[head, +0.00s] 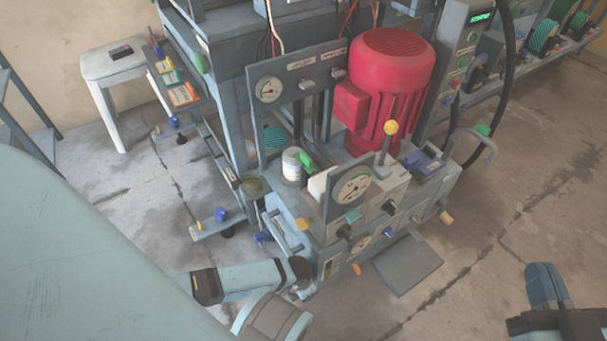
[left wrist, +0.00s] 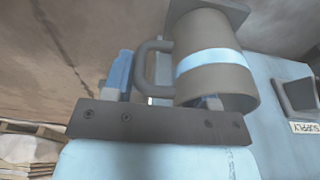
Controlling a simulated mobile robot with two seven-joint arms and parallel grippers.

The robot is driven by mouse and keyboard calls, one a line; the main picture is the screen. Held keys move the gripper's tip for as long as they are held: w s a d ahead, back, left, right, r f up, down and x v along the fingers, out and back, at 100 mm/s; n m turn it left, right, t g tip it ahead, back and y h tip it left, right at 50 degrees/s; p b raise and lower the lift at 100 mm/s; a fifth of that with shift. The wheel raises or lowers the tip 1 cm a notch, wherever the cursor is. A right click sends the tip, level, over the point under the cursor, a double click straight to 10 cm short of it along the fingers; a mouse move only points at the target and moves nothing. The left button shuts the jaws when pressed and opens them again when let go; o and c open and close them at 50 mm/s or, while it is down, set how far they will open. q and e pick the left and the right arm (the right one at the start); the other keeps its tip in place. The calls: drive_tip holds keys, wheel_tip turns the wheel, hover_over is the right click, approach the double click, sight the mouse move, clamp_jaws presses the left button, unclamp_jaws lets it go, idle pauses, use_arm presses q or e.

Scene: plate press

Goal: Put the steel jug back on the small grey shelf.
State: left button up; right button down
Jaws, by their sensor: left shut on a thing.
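The steel jug (left wrist: 212,72) shows in the left wrist view, a dark grey cylinder with a pale blue band and a side handle (left wrist: 146,68). My left gripper (left wrist: 160,108) is shut on it at the handle side; the exact finger contact is partly hidden. My right gripper (head: 546,284) is at the lower right, away from the machine.
The machine carries a red motor (head: 392,80), gauges, knobs and a yellow-topped lever (head: 390,128). A white can (head: 292,165) stands on its top. A white stool (head: 112,66) is at the back left. The floor right of the grey shelf is clear.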

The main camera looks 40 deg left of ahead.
use_arm(q)
drive_tip(key=o, duration=0.9)
drive_tip(key=shift+f, duration=0.1)
drive_tip(key=o, duration=0.3)
use_arm(e)
drive_tip(key=shift+s+f, duration=0.1)
drive_tip(key=shift+f, duration=0.25)
use_arm(q)
wheel_tip(320, 180, up, 3)
drive_tip(key=shift+s+a+r+p, duration=0.1)
drive_tip(key=shift+p, duration=0.9)
wheel_tip(320, 180, up, 9)
drive_tip(key=s+p, duration=0.1)
drive_tip(key=p, duration=0.3)
drive_tip(key=shift+a+p, duration=0.3)
drive_tip(key=shift+p, duration=0.1)
use_arm(e)
drive_tip(key=shift+s+a+r+m+g+h, duration=0.2)
drive_tip(key=shift+s+a+r+m+g, duration=0.15)
drive_tip(key=shift+s+m, duration=0.45)
drive_tip(key=shift+s+a+r+m+g+h, duration=0.25)
drive_tip(key=shift+s+a+r+m, duration=0.2)
drive_tip(key=shift+m, duration=0.65)
